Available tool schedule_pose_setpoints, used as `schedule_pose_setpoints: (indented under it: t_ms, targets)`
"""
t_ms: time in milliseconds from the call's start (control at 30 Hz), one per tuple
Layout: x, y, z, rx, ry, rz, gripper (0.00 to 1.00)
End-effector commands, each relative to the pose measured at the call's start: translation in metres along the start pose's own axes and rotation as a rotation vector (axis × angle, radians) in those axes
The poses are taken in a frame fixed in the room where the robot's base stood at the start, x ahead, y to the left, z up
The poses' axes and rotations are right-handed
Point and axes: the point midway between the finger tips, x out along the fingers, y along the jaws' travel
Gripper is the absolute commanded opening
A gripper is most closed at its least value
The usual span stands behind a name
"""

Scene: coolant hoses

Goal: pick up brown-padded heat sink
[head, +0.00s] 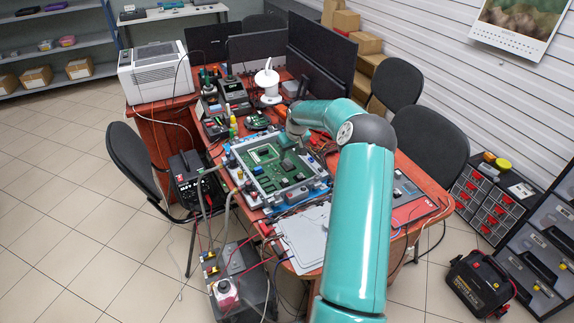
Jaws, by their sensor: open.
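My teal arm reaches over the red-brown desk (405,225) and bends left at its elbow. My gripper (294,131), at the arm's grey end, is over the far edge of a green circuit board (262,178). It is small and partly hidden, and I see nothing held in it. The board sits in a light grey frame with several small parts on it. I cannot pick out the brown-padded heat sink for certain; it is too small or hidden by my arm.
Dark monitors (322,55) stand behind my arm. A white printer (156,72) is at the desk's far left. A grey sheet (303,236) lies in front of the board. Chairs (430,140) flank the desk. Hoses and cables hang at its near left. Tiled floor at left is largely clear.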

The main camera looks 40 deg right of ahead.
Motion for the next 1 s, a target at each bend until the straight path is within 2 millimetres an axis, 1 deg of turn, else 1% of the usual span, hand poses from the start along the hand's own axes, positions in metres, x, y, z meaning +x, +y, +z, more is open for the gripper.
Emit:
schedule_pose_setpoints:
  t_ms: [133, 333, 467, 633, 667, 700, 900, 1000]
  targets:
    - [0.016, -0.001, 0.0, -0.001, -0.001, -0.002, 0.49]
    - [0.045, -0.001, -0.002, -0.002, -0.001, -0.002, 0.49]
    - [0.052, 0.0, -0.002, -0.002, 0.001, -0.001, 0.49]
    - [0.052, 0.0, -0.002, -0.002, 0.0, 0.0, 0.49]
    - [0.052, 0.0, -0.002, -0.002, 0.0, 0.0, 0.47]
    - [0.052, 0.0, -0.002, -0.002, 0.0, 0.0, 0.39]
    - [0.052, 0.0, -0.002, -0.002, 0.0, 0.0, 0.01]
    - [0.052, 0.0, -0.002, -0.002, 0.0, 0.0, 0.01]
